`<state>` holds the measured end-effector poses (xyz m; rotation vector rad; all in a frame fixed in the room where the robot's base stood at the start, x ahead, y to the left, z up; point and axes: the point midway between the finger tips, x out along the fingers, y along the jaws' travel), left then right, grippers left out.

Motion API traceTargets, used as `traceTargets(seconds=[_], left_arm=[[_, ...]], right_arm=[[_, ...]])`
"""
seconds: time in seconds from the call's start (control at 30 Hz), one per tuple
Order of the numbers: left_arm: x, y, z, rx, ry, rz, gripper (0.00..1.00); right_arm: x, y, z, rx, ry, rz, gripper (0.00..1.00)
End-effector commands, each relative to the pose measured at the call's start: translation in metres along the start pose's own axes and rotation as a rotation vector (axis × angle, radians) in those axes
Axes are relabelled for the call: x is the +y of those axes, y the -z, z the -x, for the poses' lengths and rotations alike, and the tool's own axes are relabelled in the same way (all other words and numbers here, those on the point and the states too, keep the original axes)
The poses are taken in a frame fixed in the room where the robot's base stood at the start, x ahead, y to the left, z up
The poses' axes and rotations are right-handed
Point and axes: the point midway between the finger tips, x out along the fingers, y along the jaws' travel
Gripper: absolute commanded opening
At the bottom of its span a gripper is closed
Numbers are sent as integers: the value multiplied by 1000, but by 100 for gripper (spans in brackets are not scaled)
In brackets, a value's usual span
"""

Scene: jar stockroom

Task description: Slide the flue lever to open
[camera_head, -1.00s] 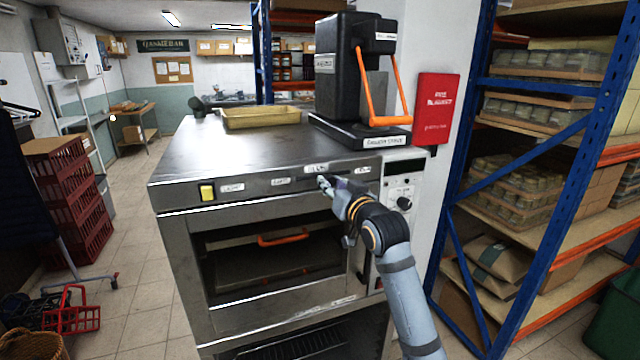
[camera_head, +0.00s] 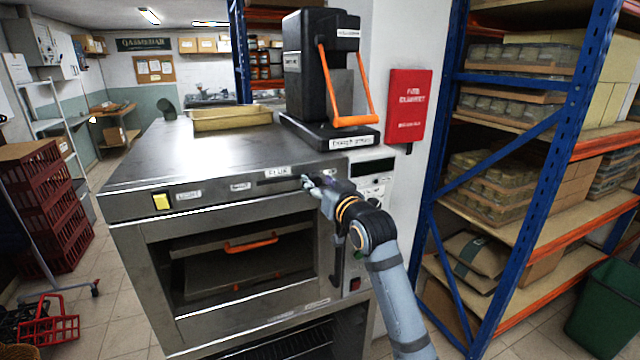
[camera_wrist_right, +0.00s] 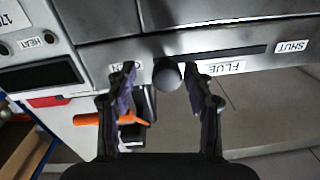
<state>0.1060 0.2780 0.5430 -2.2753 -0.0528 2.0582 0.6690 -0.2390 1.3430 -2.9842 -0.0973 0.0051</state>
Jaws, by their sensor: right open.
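The flue lever shows as a round grey knob (camera_wrist_right: 167,74) in the right wrist view. It stands at the slot on the oven's front panel, near the partly hidden label at the open end. The bare slot (camera_wrist_right: 225,53) runs from it toward the SHUT label (camera_wrist_right: 292,46). My right gripper (camera_wrist_right: 162,78) is open, with one finger on each side of the knob; I cannot tell whether either touches it. In the head view, my right gripper (camera_head: 307,183) is at the slot, right of the FLUE label (camera_head: 277,172), and hides the knob. My left gripper is out of view.
The steel oven (camera_head: 190,158) carries a tan tray (camera_head: 232,117) and a black machine with an orange handle (camera_head: 355,121). A yellow switch (camera_head: 162,202) is on the same panel. A blue-framed shelf rack (camera_head: 560,130) stands to the right.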

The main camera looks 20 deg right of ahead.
Motion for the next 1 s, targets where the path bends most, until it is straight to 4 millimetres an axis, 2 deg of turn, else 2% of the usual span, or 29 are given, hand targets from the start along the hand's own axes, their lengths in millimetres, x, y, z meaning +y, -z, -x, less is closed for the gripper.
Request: traceTargets(seconds=[0.13, 0.23, 0.5, 0.6, 0.8, 1.0], left_arm=[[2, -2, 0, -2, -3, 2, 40], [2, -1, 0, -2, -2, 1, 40], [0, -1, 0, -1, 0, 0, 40], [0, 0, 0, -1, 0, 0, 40], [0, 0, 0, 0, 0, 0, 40], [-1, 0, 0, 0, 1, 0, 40]], right_arm=[[0, -1, 2, -1, 0, 0, 52], [1, -1, 14, -2, 0, 1, 52], [3, -1, 83, -3, -2, 12, 52], [2, -1, 101, -3, -1, 11, 52], [3, 0, 116, 0, -2, 5, 52], [2, 0, 120, 0, 0, 0, 52]])
